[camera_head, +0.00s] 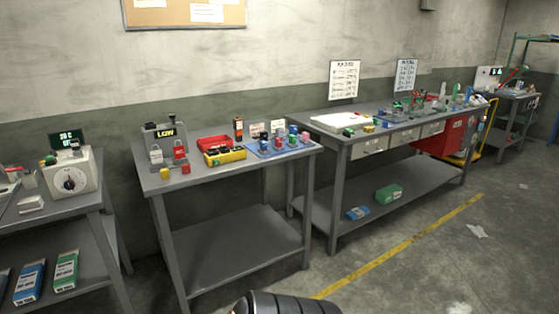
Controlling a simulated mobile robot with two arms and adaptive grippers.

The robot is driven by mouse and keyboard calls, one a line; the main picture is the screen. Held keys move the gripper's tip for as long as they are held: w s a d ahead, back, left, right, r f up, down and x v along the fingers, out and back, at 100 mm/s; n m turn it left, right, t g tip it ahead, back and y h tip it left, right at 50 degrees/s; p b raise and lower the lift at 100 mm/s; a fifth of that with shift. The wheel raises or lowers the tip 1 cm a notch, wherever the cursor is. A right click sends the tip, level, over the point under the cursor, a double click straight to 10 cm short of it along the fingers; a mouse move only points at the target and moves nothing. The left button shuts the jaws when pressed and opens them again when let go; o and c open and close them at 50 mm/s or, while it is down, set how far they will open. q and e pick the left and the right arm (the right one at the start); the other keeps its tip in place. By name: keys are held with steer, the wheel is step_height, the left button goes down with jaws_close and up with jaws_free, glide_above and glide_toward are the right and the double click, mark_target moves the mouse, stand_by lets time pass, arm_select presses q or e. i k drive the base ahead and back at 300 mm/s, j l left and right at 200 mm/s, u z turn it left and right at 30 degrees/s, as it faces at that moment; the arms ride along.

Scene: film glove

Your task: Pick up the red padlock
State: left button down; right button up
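A red padlock (180,152) with a small pale marking shows at the left end of the middle grey table (225,170). It is upright against the front of a grey box (166,134) with a lit yellow display. A similar pale grey padlock (156,156) is just left of it. A smaller red object (186,168) and a yellow one (165,173) sit in front on the table. Neither of my grippers is in view. Only a dark ribbed part of mine shows at the bottom edge.
Right of the padlock are a red bin (214,143), a yellow tray (225,156) and a blue mat (262,152) with several small coloured items. A white device with a dial (72,172) stands on the left table. Floor in front is open.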

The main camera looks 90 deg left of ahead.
mark_target(186, 169)
steer(key=u, duration=3.45)
steer(key=i+l+u, duration=0.1)
steer(key=i+l, duration=0.3)
steer(key=i+l+u, duration=0.1)
steer(key=i+l, duration=0.25)
steer(key=l, duration=0.15)
steer(key=i+l+u, duration=0.15)
steer(key=i+l, duration=0.2)
steer(key=l, duration=0.15)
